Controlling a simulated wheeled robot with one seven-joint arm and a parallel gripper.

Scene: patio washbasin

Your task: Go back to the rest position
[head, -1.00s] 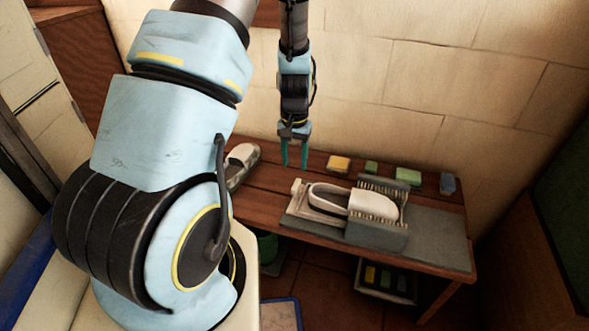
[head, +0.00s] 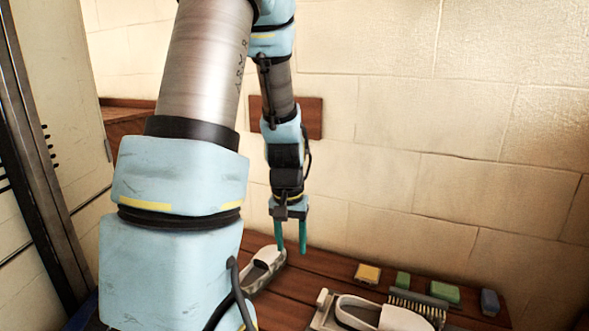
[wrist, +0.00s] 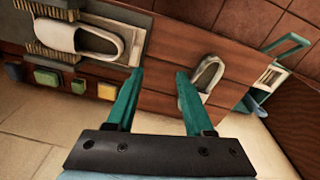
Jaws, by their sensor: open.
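My gripper (head: 291,247) hangs pointing down over the wooden bench (head: 290,292), its teal fingers apart with nothing between them. It is just right of and apart from a grey-white shoe (head: 262,268) on the bench's left part. A white slip-on shoe (head: 392,318) sits in a grey holder at the right, cut off by the lower edge of the head view. In the wrist view the open fingers (wrist: 160,80) point over bare wood, with the white shoe (wrist: 80,40) at the upper left and the other shoe (wrist: 207,80) to the right.
A brush (head: 418,305) lies by the white shoe. Yellow (head: 367,273), green (head: 445,292) and blue (head: 489,302) blocks line the bench's back. The tiled wall (head: 420,130) is close behind. A locker-like cabinet (head: 60,130) stands left. Bare bench lies between the shoes.

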